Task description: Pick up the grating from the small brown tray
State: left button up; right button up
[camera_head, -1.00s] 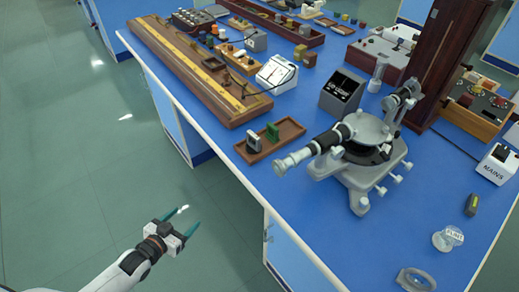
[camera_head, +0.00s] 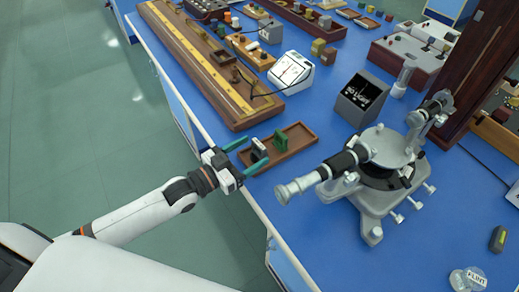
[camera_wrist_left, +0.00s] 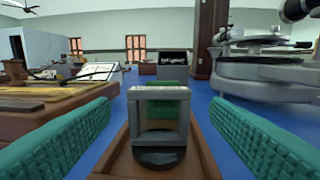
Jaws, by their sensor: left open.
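The small brown tray (camera_head: 300,139) lies near the bench's left edge and holds two upright pieces. The nearer one, a grey open frame (camera_head: 258,149) on a dark round base, looks like the grating; in the left wrist view this frame (camera_wrist_left: 137,120) stands upright, centred between the fingers. A green piece (camera_head: 281,141) stands behind it and partly shows through the frame. My left gripper (camera_head: 256,150) is open, its two teal fingers reaching over the tray's near end, one on each side of the grey frame, with gaps on both sides. My right gripper is out of view.
A grey spectrometer (camera_head: 375,170) stands close to the right of the tray. A long wooden rail with a yellow scale (camera_head: 200,65) lies behind, beside a white meter (camera_head: 291,72). A dark lamp box (camera_head: 360,98) stands farther right.

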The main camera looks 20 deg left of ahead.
aim_at(257, 148)
pick_arm(q)
jog(key=x, duration=0.5)
jog(key=shift+w+p, duration=0.1)
jog(key=shift+p, duration=0.2)
jog(key=c, duration=1.1)
